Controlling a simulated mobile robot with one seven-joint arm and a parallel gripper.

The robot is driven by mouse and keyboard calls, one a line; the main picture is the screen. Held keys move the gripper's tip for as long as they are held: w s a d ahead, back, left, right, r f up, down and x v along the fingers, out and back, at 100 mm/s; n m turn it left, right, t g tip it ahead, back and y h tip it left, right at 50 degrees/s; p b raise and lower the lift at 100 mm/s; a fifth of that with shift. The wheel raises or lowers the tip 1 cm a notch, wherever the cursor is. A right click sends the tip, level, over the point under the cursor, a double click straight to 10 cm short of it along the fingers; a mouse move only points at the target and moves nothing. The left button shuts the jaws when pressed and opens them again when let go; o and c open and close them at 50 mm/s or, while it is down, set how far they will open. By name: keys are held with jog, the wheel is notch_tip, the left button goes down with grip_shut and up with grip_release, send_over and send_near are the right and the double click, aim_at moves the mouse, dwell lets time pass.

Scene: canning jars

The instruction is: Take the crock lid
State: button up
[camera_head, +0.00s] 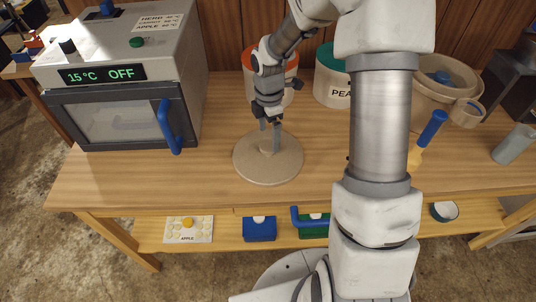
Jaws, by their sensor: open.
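The crock lid (252,166) is a round beige disc with a small raised knob (266,146) in its middle. It lies flat on the wooden table. My gripper (270,138) points down over the lid's centre, with its two fingers apart, one on each side of the knob. Whether the fingers touch the knob cannot be told from this view. My arm comes in from the right and covers part of the table.
A grey oven (185,70) reading "15°C OFF" stands at the left. Behind are an orange-rimmed crock (291,73), a green-rimmed crock (330,88) and a beige pot (432,80). The table (110,180) is clear left of the lid. Items sit on a lower shelf (152,225).

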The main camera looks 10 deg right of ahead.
aim_at(268, 145)
notch_tip(268, 145, down, 5)
jog(key=shift+a+r+b, duration=0.1)
jog(key=shift+a+b, duration=0.05)
jog(key=shift+b, duration=0.15)
jog(key=shift+r, duration=0.1)
grip_shut()
